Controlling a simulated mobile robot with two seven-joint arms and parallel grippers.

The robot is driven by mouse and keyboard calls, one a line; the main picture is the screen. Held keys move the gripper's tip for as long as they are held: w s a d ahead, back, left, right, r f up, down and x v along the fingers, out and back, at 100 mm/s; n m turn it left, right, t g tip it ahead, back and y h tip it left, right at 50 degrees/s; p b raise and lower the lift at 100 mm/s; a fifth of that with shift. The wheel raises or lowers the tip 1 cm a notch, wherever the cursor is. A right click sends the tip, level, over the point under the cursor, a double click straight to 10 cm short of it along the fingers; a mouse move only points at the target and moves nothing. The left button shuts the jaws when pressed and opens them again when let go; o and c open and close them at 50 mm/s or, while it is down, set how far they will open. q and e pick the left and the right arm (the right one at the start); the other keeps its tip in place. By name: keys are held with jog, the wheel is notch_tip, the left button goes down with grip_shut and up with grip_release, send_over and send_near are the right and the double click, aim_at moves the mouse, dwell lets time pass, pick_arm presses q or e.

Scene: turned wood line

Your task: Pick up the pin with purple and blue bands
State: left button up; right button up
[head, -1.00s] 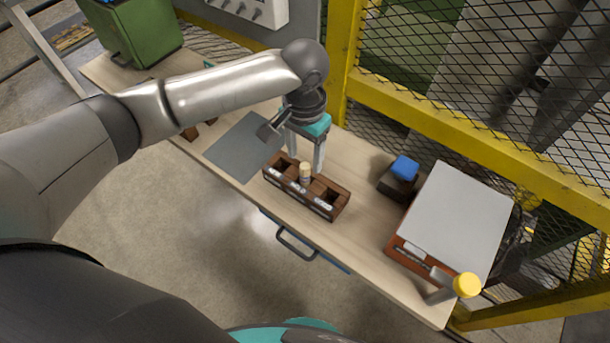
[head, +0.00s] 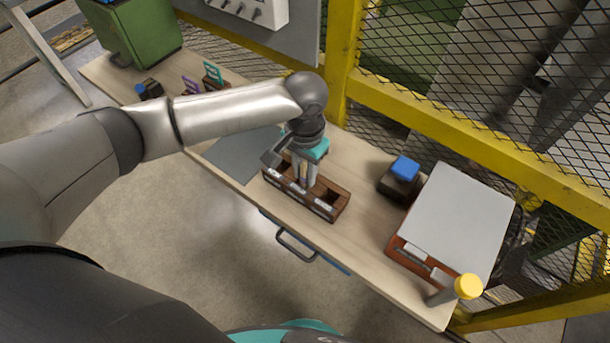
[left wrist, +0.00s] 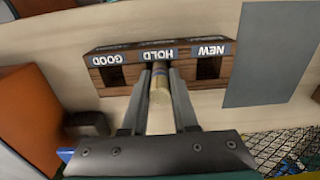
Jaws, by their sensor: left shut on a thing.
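The pale wooden pin (left wrist: 159,88) stands upright in the middle compartment, marked HOLD, of the dark wooden rack (head: 326,208). A dull purplish band shows on it in the left wrist view; a blue band I cannot make out. My left gripper (head: 304,184) points down over the rack and is shut on the pin, with one finger on each side, also in the left wrist view (left wrist: 160,75). The pin's lower end is hidden in the rack (left wrist: 118,75). The compartments marked GOOD and NEW look empty. My right gripper is not in view.
A grey mat (head: 232,158) lies left of the rack. Right of it are a dark block with a blue top (head: 403,168), a grey-topped box (head: 455,220) and a yellow-capped cylinder (head: 467,286). Small purple and teal racks (head: 213,75) stand behind my arm. Yellow fencing (head: 450,120) borders the back.

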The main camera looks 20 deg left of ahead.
pick_arm(q)
grip_shut()
jog(key=shift+r, duration=0.1)
